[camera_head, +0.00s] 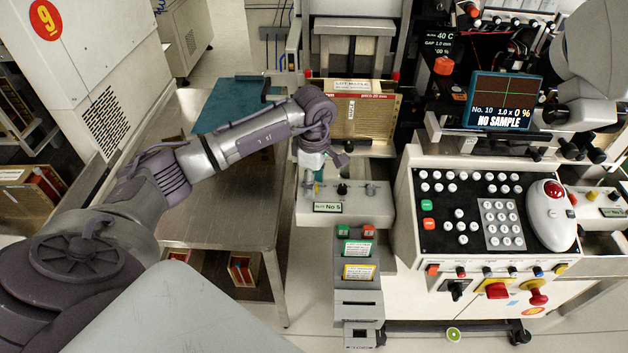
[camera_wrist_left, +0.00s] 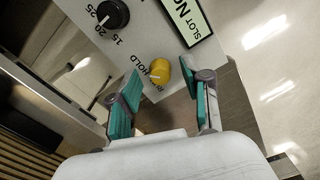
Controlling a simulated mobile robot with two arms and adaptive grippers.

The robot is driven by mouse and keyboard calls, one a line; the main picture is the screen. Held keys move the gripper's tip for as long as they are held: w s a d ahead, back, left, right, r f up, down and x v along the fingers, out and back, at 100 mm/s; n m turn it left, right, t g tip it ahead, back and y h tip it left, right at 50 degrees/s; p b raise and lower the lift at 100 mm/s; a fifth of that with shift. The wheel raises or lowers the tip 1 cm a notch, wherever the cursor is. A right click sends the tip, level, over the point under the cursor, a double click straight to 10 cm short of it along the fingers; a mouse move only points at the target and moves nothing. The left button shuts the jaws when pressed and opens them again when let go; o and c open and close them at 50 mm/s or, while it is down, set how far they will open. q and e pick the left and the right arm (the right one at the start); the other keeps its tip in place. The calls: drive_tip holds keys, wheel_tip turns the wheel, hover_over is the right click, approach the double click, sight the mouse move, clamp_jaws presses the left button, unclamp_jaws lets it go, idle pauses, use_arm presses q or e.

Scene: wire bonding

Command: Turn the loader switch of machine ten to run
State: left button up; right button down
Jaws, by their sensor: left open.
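The yellow knob (camera_wrist_left: 160,72) in the left wrist view has a pale pointer line and the word HOLD beside it; lettering under it is partly hidden. It sits on the white loader box (camera_head: 309,207), whose label (camera_head: 328,207) reads SLOT No 5. My left gripper (camera_head: 314,181) hangs over the left end of this box. In the left wrist view my left gripper (camera_wrist_left: 167,84) is open, with teal-padded fingers on either side of the knob's lower part; contact cannot be told. Machine ten's screen (camera_head: 503,102) reads No. 10 and NO SAMPLE. My right gripper is not in view.
A black dial (camera_wrist_left: 112,14) marked 15, 20, 25 is near the yellow knob. A magazine (camera_head: 366,118) stands behind the box. The black button panel (camera_head: 470,212) and trackball (camera_head: 553,191) are at right. A steel table (camera_head: 225,222) stands at left below my left arm.

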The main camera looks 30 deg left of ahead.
use_arm(q)
drive_tip(key=shift+f, duration=0.15)
clamp_jaws()
drive_tip(key=shift+n, duration=0.4)
drive_tip(key=n, duration=0.3)
drive_tip(key=shift+n+b, duration=0.3)
drive_tip(key=n, duration=0.4)
drive_tip(key=shift+n, duration=0.3)
drive_tip(key=n, duration=0.4)
drive_tip(key=shift+w+a+n, duration=0.1)
drive_tip(key=shift+n, duration=2.4)
